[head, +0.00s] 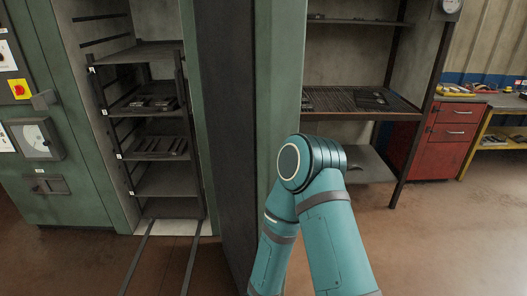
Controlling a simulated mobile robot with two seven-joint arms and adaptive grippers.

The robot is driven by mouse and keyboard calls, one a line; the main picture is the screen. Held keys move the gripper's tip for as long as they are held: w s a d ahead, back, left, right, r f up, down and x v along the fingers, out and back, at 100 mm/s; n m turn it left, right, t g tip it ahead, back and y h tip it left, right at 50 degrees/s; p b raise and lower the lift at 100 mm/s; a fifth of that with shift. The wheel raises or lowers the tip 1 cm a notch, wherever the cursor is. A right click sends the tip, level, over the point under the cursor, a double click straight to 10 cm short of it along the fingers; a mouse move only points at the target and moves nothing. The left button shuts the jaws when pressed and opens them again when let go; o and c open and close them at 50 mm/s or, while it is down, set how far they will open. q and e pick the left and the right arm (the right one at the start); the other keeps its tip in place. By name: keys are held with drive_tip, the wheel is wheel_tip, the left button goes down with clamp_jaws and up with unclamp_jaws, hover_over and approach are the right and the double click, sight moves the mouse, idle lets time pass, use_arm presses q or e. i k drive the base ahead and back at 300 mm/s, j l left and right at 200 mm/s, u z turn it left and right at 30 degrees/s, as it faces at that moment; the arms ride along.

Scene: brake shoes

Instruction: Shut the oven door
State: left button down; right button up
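The oven (95,115) is a green cabinet on the left, with its dark front opening uncovered. Inside it stands a dark rack (155,130) with several shelves, some holding dark parts. The oven door (236,140) stands open; I see it nearly edge-on as a tall dark and green slab to the right of the opening. One teal arm of mine rises in front of the door's right side, its bent joint overlapping the door's outer face. Whether it touches the door I cannot tell. Neither gripper shows; any gripper behind the door is hidden.
Two dark rails (137,257) run along the floor out from the oven opening. Behind the door at right stands a dark metal shelf unit (365,110). A red drawer cabinet (447,135) and a yellow-framed bench (497,120) stand farther right. The brown floor (450,240) at lower right is clear.

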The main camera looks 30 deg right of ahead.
sight(250, 54)
drive_tip(key=l, duration=0.5)
drive_tip(key=k+l, duration=0.1)
drive_tip(key=l, duration=0.4)
drive_tip(key=i+l, duration=0.1)
drive_tip(key=l, duration=0.95)
drive_tip(key=u, duration=0.05)
